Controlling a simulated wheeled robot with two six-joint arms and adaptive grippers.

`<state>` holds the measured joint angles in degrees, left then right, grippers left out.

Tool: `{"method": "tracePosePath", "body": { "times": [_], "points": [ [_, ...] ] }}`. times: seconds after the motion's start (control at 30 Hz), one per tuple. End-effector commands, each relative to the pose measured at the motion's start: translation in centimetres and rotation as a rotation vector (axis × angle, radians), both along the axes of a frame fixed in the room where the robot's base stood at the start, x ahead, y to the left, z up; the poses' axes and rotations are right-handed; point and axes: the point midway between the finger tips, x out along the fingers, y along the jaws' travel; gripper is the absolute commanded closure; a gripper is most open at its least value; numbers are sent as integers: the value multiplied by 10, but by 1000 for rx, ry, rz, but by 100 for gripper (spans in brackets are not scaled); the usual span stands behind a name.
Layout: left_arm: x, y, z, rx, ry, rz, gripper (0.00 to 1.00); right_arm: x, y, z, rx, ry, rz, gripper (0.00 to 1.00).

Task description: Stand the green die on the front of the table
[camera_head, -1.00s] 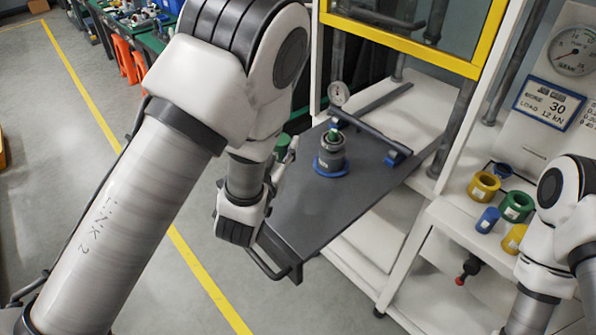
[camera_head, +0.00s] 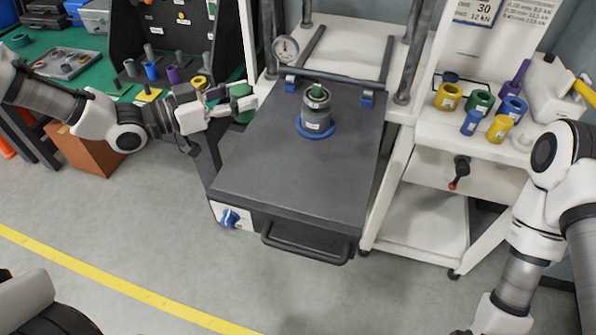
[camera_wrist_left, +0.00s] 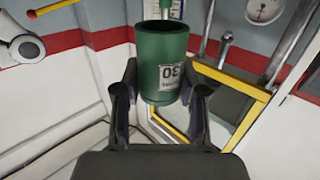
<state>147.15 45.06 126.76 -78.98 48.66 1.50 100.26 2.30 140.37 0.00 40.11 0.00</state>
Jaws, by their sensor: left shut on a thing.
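The green die (camera_head: 243,103) is a green cylinder. In the left wrist view it shows upright between the fingers, with a white label reading 30 (camera_wrist_left: 163,50). My left gripper (camera_head: 232,104) is shut on it and holds it beside the back left of the dark grey table (camera_head: 270,170); the fingers also show in the left wrist view (camera_wrist_left: 160,95). The front of the table, by the black handle (camera_head: 300,245), is bare. My right arm is at the lower right; its gripper is out of frame.
A grey cylinder on a blue ring (camera_head: 317,130) with a green top stands at the table's back. A gauge (camera_head: 287,48) and frame posts stand behind. Coloured rings, one green (camera_head: 480,101), stand on the right shelf (camera_head: 440,128). A green workbench (camera_head: 100,75) is at left.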

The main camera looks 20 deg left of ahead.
Motion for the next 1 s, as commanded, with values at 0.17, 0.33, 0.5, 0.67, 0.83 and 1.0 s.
{"method": "tracePosePath", "body": {
  "times": [0.17,0.33,0.5,0.67,0.83,1.0],
  "points": [
    [-6,4,-28,2,11,-27,100,0,0,-4,0,0,0,100],
    [-5,4,-60,2,10,-26,100,0,0,-5,0,0,0,100],
    [-5,3,-90,2,10,-27,100,0,0,-8,0,0,0,100],
    [-5,3,-104,1,6,-26,100,0,0,-8,0,0,0,100],
    [-5,3,-103,1,5,-26,100,0,0,-8,0,0,0,100],
    [-5,3,-106,1,6,-26,42,0,0,-10,0,0,0,100]
  ]
}}
